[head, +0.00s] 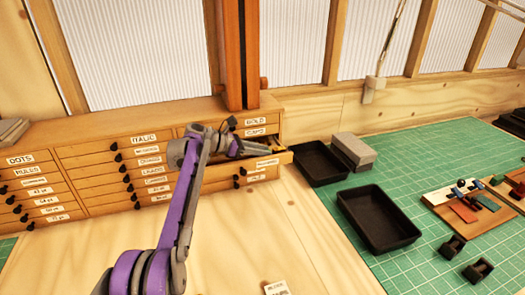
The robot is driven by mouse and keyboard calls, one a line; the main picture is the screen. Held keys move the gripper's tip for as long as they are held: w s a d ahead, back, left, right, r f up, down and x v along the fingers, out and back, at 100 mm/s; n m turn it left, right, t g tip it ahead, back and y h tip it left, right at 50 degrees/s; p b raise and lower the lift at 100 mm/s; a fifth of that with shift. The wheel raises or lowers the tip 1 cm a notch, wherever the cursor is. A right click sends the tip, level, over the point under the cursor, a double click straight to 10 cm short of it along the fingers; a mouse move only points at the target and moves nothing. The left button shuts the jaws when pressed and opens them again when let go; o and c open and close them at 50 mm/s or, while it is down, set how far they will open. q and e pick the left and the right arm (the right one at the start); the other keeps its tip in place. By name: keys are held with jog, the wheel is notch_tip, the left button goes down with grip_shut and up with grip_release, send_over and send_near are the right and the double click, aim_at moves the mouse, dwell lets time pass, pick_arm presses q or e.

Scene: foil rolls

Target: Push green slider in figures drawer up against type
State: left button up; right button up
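One drawer (267,163) of the wooden type cabinet is pulled out at the right-hand column; its label is too small to read surely. My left gripper (262,150) reaches over this open drawer from the left, with its fingers pointing right, low at the drawer's opening. I cannot tell whether it is open or shut, or whether it touches anything inside. The green slider and the type cannot be made out; the gripper and the drawer front hide most of the inside. My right gripper is not in view.
The wooden cabinet (90,150) has several closed drawers with dark knobs. Two black trays (380,218) and a grey block (353,151) sit on the green cutting mat (430,150). A wooden board (440,196) with coloured pieces lies right. Bare bench wood (290,225) is free in front.

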pick_arm(q)
jog(key=v, duration=1)
jog(key=shift+s+a+r, duration=0.1)
jog(key=shift+a+r, duration=0.1)
